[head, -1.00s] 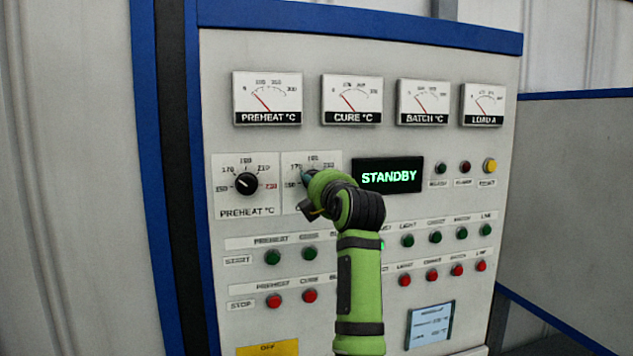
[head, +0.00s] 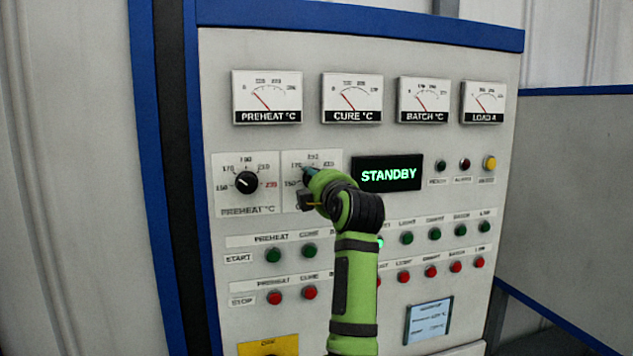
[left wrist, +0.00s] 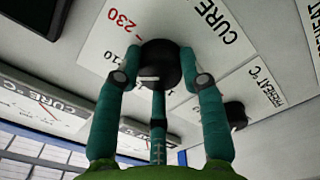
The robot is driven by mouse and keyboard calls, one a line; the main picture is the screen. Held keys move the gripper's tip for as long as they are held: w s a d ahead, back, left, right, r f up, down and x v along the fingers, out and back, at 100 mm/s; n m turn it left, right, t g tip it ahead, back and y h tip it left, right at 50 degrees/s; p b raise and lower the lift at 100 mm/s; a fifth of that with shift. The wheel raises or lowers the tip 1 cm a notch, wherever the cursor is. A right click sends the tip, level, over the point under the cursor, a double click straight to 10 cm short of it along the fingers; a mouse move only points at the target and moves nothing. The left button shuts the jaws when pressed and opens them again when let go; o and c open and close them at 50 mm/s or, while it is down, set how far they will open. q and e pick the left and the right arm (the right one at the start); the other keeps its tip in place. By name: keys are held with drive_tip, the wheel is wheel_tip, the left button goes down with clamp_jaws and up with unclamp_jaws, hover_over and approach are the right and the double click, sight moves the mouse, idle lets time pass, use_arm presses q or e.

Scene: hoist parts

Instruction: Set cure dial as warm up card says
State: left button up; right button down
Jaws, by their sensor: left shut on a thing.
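The cure dial is a black round knob (left wrist: 160,52) on a white plate with a printed scale and the word CURE, seen in the left wrist view. My left gripper (left wrist: 159,70) has its teal fingers shut on this knob. A white mark shows on the knob's near side. My right gripper is not in view.
The preheat dial (head: 247,183) is just left of the cure dial. The STANDBY display (head: 388,174) is to its right. Green start buttons (head: 273,255) and red stop buttons (head: 274,298) run in rows below, with gauges (head: 352,98) above.

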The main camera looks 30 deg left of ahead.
use_arm(q)
drive_tip(key=o, duration=1.2)
drive_tip(key=shift+c, duration=0.2)
drive_tip(key=shift+d, duration=0.1)
drive_tip(key=v, duration=1.2)
